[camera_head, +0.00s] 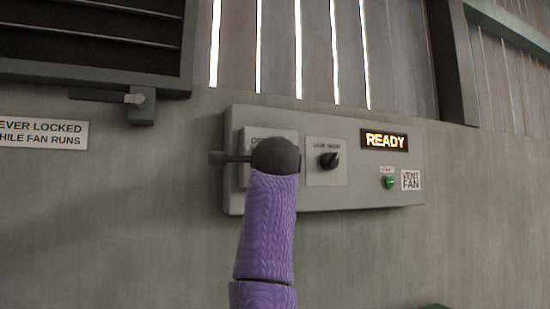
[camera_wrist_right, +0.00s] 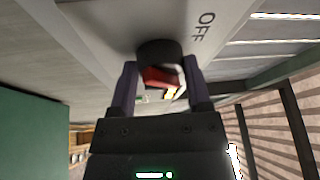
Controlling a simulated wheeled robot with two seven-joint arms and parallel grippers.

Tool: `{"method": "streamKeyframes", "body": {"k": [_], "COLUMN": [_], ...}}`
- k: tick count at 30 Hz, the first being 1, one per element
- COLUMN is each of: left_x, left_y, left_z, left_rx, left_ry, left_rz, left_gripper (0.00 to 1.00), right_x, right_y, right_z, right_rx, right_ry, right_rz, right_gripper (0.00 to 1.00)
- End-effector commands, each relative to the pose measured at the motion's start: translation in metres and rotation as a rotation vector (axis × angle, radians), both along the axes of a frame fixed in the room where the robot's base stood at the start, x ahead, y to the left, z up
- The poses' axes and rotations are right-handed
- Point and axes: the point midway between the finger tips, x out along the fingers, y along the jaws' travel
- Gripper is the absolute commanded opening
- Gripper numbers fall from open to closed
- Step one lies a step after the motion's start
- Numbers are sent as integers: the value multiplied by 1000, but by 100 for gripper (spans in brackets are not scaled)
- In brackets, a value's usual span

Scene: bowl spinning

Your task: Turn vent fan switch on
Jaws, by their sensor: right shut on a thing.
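The grey vent fan panel (camera_head: 355,190) is on the wall in the head view. Its left plate (camera_head: 247,170) is partly covered by my purple arm. In the right wrist view, the dark rounded switch handle (camera_wrist_right: 158,48) with a red part (camera_wrist_right: 160,78) is between the fingers of my right gripper (camera_wrist_right: 159,66). The gripper is shut on it. The word OFF (camera_wrist_right: 203,27) is on the panel beside the handle. In the head view, my dark wrist end hides the fingers and the handle. My left gripper is not in view.
A lit READY display (camera_head: 384,141), a black rotary knob (camera_head: 330,160) and a green button (camera_head: 389,183) are on the panel right of my arm. A louvre frame with a latch (camera_head: 137,98) is upper left.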

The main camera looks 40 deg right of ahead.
Motion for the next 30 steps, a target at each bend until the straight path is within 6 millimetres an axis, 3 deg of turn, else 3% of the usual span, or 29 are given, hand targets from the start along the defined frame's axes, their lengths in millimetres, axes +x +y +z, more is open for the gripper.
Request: {"method": "streamKeyframes", "body": {"k": [4,5,9,17,24,30], "left_x": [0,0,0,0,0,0], "left_y": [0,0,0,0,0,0], "left_z": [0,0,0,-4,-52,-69], "left_rx": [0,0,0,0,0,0], "left_ry": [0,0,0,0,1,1], "left_rz": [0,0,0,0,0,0], "left_gripper": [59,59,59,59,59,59], "right_x": [0,0,0,-2,-44,-71], "right_y": [0,0,0,2,37,60], "right_z": [1,1,0,-2,-16,-16], "right_rx": [1,1,1,-1,-2,0], "right_ry": [-3,-3,-2,-2,-8,-4], "right_rz": [1,1,0,0,2,1], "right_gripper": [4,69,97,97,97,97]}}
